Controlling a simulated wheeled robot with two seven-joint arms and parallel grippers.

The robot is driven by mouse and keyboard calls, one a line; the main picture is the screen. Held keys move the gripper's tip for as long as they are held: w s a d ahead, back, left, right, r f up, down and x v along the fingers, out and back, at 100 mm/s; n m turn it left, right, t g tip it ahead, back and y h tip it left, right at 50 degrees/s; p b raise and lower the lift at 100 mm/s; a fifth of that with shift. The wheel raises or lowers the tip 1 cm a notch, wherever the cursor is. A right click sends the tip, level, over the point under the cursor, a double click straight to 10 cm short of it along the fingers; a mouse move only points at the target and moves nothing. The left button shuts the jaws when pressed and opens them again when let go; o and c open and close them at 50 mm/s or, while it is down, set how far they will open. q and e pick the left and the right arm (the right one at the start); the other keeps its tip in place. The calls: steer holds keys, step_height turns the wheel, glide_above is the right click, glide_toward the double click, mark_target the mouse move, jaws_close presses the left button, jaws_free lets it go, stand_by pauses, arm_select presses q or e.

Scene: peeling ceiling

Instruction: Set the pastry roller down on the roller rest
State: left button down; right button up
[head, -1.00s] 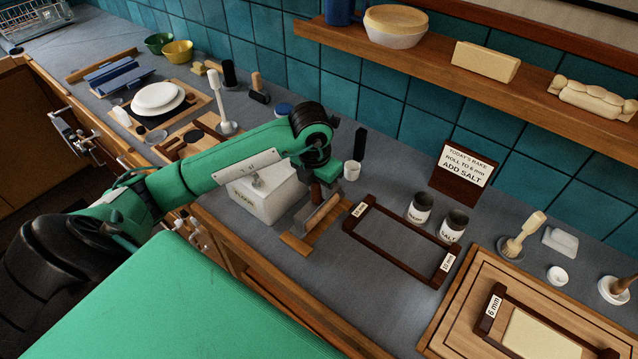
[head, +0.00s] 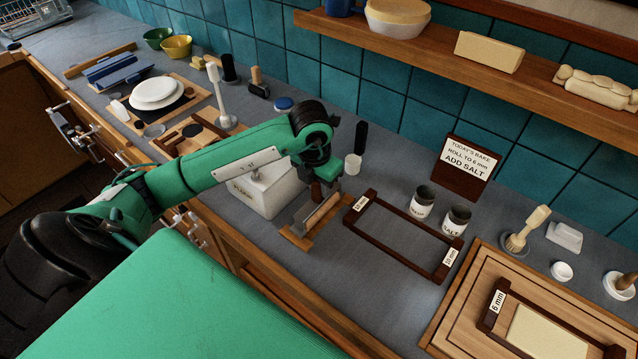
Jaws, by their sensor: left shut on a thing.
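My left gripper (head: 320,186) points down over the counter and is shut on the reddish-brown handle of the pastry roller (head: 321,212). Below the handle, the roller's grey, bar-like part lies along a wooden roller rest (head: 295,238). The roller appears to be on or just above the rest; I cannot tell whether they touch. The fingertips are small and partly hidden by the wrist. My right gripper is not in view.
A white flour box (head: 262,195) stands just left of the roller. A dark 10 mm frame (head: 398,262) lies close to its right. A shelf (head: 470,62) overhangs the back.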

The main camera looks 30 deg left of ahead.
arm_select(q)
steer(key=shift+f+b, duration=0.3)
steer(key=shift+b, duration=0.15)
stand_by(0.3)
steer(key=c, duration=1.1)
jaws_free()
steer(key=r+b, duration=0.1)
steer(key=r, duration=0.3)
steer(key=s+r, duration=0.1)
steer(key=r, duration=0.3)
steer(key=r+b, duration=0.1)
steer(key=r, duration=0.3)
steer(key=shift+s+a+b, duration=0.1)
steer(key=shift+s+b, duration=0.1)
steer(key=shift+b, duration=0.15)
steer(key=shift+s+r, duration=0.15)
steer(key=shift+r, duration=0.7)
